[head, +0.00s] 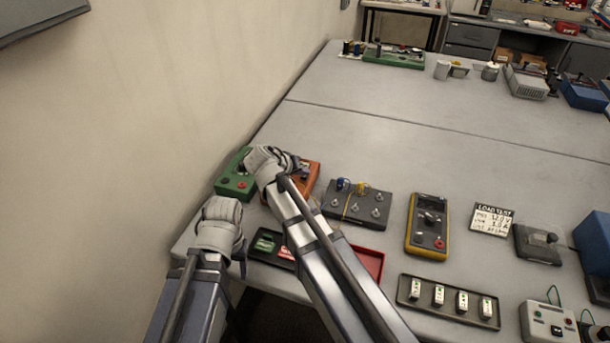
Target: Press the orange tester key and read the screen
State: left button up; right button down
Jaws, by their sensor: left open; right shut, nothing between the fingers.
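An orange box (307,174), which looks like the tester, sits near the left edge of the table. My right gripper (276,160) is shut and empty, over the left part of this box. The gripper and arm hide much of its top; I cannot make out a key or a screen on it, nor whether the gripper touches it. My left gripper (222,230) is open, lower left of the right one, near the table's front-left corner. Its fingers are hard to make out.
A green box (232,182) with a red button stands left of the orange one. A dark terminal board (357,204), a yellow multimeter (427,226), a load test card (492,218) and a tray of white modules (448,302) lie rightward. The table's middle (400,150) is clear.

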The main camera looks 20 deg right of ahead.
aim_at(301, 177)
jog(key=shift+w+a+f, duration=0.1)
jog(key=shift+w+a, duration=0.05)
jog(key=shift+w, duration=0.2)
jog(key=shift+p, duration=0.3)
notch_tip(301, 177, up, 6)
jog(key=p, duration=0.5)
jog(key=shift+f, duration=0.25)
